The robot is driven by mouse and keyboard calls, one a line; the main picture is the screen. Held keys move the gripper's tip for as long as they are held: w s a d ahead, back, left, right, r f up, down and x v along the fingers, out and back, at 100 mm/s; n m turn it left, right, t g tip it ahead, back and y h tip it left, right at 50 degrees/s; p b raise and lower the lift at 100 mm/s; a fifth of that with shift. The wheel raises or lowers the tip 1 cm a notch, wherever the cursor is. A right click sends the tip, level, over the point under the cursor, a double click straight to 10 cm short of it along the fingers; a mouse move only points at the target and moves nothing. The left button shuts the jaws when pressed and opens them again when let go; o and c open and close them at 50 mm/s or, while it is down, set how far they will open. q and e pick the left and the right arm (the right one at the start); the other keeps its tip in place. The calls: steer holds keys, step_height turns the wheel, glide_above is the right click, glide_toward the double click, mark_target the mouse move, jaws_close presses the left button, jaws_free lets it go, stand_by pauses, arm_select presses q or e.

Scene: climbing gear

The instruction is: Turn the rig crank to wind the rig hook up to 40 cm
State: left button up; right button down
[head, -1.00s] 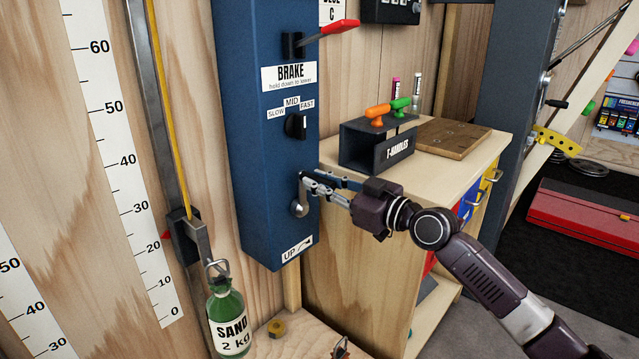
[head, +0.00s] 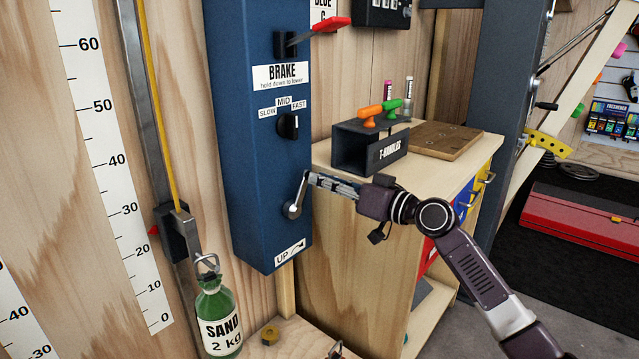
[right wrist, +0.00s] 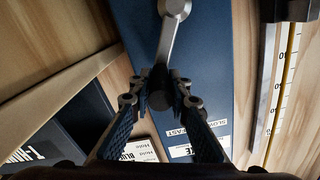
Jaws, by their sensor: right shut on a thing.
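The blue rig column (head: 262,185) stands against the wooden wall. Its grey crank (head: 293,207) sits low on the front, its arm pointing up and slightly right from the hub. My right gripper (head: 312,181) is shut on the crank's handle; in the right wrist view the fingers (right wrist: 160,90) close around the dark crank knob (right wrist: 159,75). The red pointer (head: 154,231) on the slider is between the 20 and 30 marks of the scale (head: 113,170).
A red brake lever (head: 325,25) and a speed knob (head: 288,125) are above the crank. An "UP" arrow label (head: 289,251) is below it. A T-handles box (head: 370,148) stands on the wooden cabinet to the right.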

steer(key=shift+w+d+f+m, duration=0.2)
steer(key=shift+w+d+m, duration=0.2)
steer(key=shift+d+m, duration=0.2)
steer(key=c, duration=1.8)
jaws_free()
steer(key=shift+w+f, duration=0.1)
steer(key=shift+a, duration=0.1)
steer(key=v, duration=1.2)
